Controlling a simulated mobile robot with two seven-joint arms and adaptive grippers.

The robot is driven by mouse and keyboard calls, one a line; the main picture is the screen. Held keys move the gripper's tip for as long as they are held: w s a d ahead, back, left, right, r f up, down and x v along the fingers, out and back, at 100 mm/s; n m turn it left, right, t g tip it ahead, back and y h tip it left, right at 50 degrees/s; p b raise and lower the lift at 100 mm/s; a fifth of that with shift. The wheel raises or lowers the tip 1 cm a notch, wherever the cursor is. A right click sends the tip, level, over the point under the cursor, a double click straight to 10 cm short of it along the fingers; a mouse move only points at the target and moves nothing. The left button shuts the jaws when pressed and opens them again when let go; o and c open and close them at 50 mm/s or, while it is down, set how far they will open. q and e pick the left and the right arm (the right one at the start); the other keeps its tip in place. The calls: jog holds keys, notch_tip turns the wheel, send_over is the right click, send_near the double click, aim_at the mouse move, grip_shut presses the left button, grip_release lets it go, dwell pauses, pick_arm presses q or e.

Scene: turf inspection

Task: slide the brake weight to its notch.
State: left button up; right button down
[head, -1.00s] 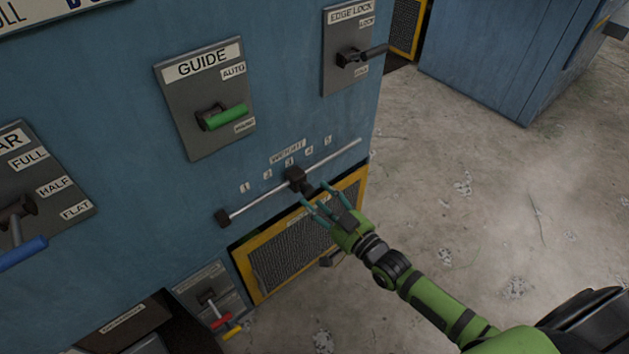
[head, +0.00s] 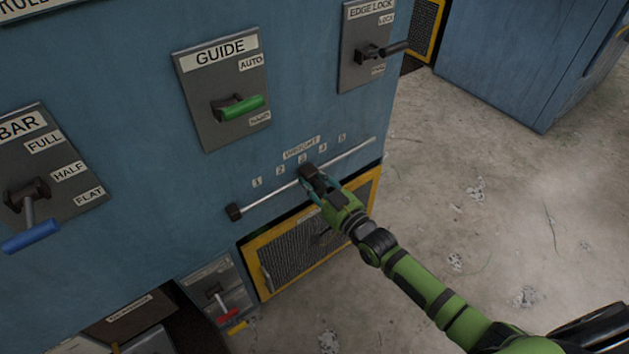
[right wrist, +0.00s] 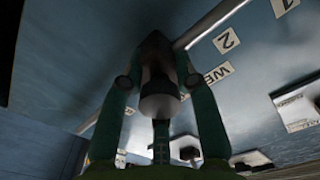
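The dark brake weight (head: 309,172) sits on a thin pale rail (head: 268,197) under the WEIGHT label, just below mark 3 of the numbered marks. My right gripper (head: 322,187) is at the weight, its fingers on either side. In the right wrist view the weight's dark round knob (right wrist: 159,95) is between the two green fingers, with gaps beside its lower part. The fingers look open; contact near the fingertips cannot be made out. The notches themselves are too small to see. My left gripper is not in view.
A yellow-framed mesh panel (head: 262,254) lies just below the rail. The GUIDE plate with its green handle (head: 242,107) is above, and the EDGE LOCK lever (head: 392,48) is at upper right. A dark end stop (head: 233,211) ends the rail at left. Open floor lies right.

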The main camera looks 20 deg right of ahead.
jog(key=shift+a, duration=0.1)
pick_arm(q)
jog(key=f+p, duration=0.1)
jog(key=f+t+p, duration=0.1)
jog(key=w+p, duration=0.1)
jog(key=p, duration=0.1)
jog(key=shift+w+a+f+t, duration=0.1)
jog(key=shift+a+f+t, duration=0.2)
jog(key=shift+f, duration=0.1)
pick_arm(e)
jog(key=s+a, duration=0.1)
jog(key=a, duration=0.2)
jog(key=s+a, duration=0.2)
jog(key=a, duration=0.2)
jog(key=s+a, duration=0.1)
jog(key=a, duration=0.3)
jog(key=shift+s+a, duration=0.15)
jog(key=shift+a, duration=0.1)
jog(key=c, duration=0.9)
grip_release()
jog(key=shift+a, duration=0.1)
jog(key=shift+c, duration=0.2)
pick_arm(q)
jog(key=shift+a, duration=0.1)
pick_arm(e)
jog(key=shift+s+d, duration=0.25)
jog(key=shift+s, duration=0.2)
jog(key=v, duration=1.1)
